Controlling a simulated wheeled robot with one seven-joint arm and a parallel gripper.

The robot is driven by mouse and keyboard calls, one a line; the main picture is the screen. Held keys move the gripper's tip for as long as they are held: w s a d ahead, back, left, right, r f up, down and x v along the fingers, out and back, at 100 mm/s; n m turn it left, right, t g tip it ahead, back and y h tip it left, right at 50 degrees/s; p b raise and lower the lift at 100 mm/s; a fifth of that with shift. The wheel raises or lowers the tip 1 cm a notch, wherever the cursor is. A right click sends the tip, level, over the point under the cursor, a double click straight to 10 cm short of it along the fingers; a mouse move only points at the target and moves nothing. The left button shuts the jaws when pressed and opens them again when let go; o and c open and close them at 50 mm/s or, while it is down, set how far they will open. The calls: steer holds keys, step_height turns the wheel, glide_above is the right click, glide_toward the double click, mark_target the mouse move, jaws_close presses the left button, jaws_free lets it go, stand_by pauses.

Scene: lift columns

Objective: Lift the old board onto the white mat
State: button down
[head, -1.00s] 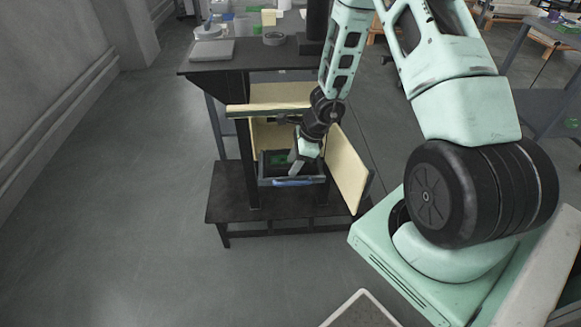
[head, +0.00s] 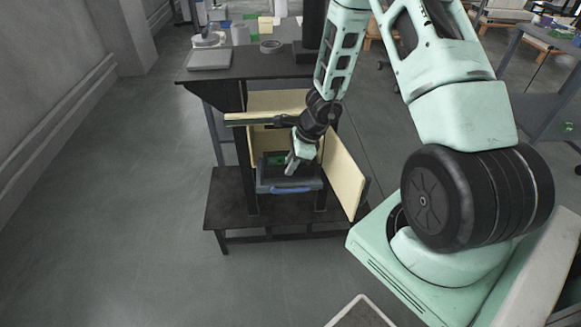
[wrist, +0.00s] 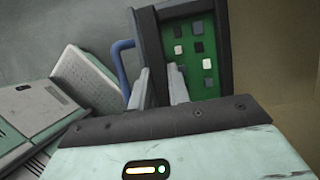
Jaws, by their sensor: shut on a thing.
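A green board (wrist: 194,50) with several dark and pale blocks on it lies in a dark frame-like tray (wrist: 150,35) with a blue handle (wrist: 121,65). In the head view the tray (head: 288,187) is inside the open cabinet under the bench, blue handle towards me. My gripper (wrist: 160,90) is shut on the tray's near wall, one finger on the handle side and one over the board. In the head view my gripper (head: 290,165) reaches in from above and hides part of the board. I cannot pick out a white mat with certainty.
A cream cabinet door (head: 343,178) stands open to the right of the tray. A cream-edged panel (head: 265,115) crosses above it. A low black shelf (head: 230,205) lies below. The bench top (head: 245,65) holds several items. Floor on the left is clear.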

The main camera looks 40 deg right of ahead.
step_height(320, 180, up, 8)
steer(key=p, duration=0.3)
steer(key=shift+f, duration=0.1)
steer(key=shift+r+p, duration=0.35)
steer(key=shift+r, duration=0.15)
stand_by(0.4)
step_height(320, 180, up, 5)
steer(key=p, duration=0.4)
stand_by(0.5)
steer(key=shift+w+a, duration=0.1)
